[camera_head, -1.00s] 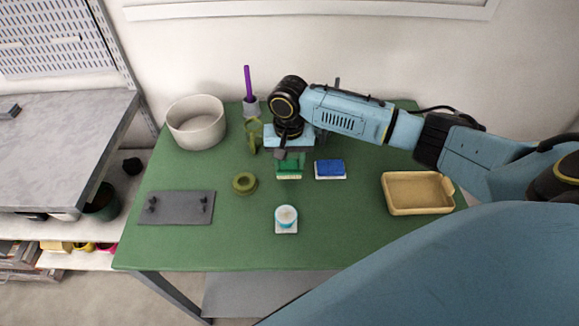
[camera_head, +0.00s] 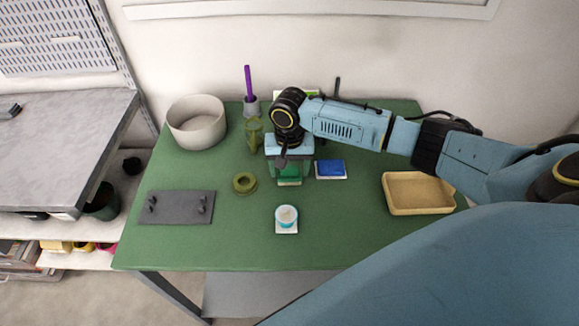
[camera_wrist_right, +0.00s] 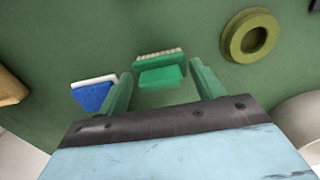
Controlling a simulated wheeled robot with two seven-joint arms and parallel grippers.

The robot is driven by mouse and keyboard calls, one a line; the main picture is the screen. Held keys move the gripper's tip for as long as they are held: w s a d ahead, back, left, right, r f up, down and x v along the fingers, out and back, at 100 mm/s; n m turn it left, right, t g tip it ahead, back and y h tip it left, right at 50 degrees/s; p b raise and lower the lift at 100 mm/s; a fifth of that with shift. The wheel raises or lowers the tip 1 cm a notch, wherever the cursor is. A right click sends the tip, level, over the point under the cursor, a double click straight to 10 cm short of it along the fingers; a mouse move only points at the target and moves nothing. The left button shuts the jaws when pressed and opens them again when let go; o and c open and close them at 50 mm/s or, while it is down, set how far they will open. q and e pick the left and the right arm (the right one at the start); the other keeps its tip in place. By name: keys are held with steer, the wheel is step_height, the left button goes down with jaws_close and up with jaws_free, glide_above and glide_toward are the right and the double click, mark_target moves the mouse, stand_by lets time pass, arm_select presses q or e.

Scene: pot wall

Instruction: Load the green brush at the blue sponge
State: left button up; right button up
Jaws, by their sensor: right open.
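The green brush (camera_head: 289,182) lies on the green table with its pale bristle edge toward the front; my right gripper partly covers it in the head view. In the right wrist view the green brush (camera_wrist_right: 161,75) shows whole, in front of and between the open green fingers of my right gripper (camera_wrist_right: 162,70). A gap shows on each side of it. In the head view my right gripper (camera_head: 290,165) points down over the brush. The blue sponge (camera_head: 331,167) sits on a white base just right of it, and also shows in the wrist view (camera_wrist_right: 93,97). My left gripper is out of view.
An olive ring (camera_head: 244,183) and a white-and-teal round pot (camera_head: 286,216) are nearby. A tan tray (camera_head: 418,207) stands right, a grey pegged plate (camera_head: 176,207) left. A pale bowl (camera_head: 196,122), olive holder (camera_head: 254,134) and purple stick (camera_head: 248,84) are at the back.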

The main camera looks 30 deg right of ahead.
mark_target(289, 167)
step_height(289, 167, up, 12)
steer(key=p, duration=0.1)
steer(key=shift+r, duration=0.15)
stand_by(0.6)
